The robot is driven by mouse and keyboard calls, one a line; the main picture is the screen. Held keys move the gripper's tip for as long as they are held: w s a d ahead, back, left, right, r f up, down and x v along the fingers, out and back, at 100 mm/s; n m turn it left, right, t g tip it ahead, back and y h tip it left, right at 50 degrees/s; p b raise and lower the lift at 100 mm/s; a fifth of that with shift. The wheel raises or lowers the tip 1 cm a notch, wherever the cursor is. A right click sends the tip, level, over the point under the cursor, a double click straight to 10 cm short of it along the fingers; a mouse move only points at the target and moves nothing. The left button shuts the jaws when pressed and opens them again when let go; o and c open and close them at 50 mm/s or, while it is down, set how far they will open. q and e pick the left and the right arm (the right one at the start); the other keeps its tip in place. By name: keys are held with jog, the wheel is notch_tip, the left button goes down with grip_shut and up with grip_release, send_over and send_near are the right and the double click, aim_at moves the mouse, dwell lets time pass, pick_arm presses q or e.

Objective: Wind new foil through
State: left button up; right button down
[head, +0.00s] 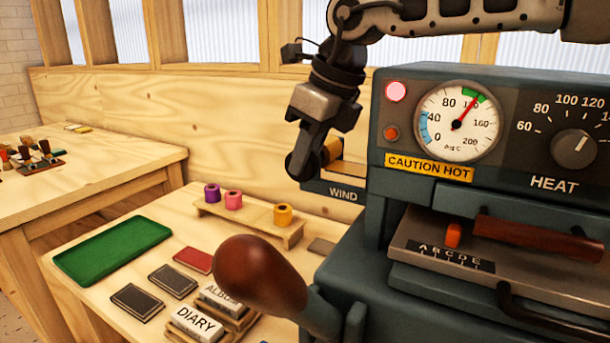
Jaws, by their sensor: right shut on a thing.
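The foil press (460,195) fills the right side. A gold foil roll (332,152) shows at its left side, above the label WIND (343,195). My right gripper (304,150) points down there, shut on a dark round knob (300,167) at the roll's left end; its fingertips partly hide the knob. Foil rolls in purple (212,194), pink (233,201) and gold (282,214) stand on a small wooden rack (246,224). The foil's path inside the press is hidden. My left gripper is not in view.
A large brown-knobbed lever (259,272) stands in front. The dial reads near its green band. A CAUTION HOT label (429,168) marks the press. A green tray (112,250), small books and DIARY and ALBUM blocks lie on the bench. Another table (75,190) stands left.

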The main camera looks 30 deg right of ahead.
jog(key=c, duration=1.2)
grip_release()
jog(key=shift+c, duration=0.2)
jog(key=shift+r, duration=0.55)
jog(key=s+a+r+b, duration=0.1)
jog(key=s+a+r, duration=0.5)
jog(key=s+r, duration=0.6)
jog(key=shift+s+a, duration=0.15)
jog(key=shift+a, duration=0.2)
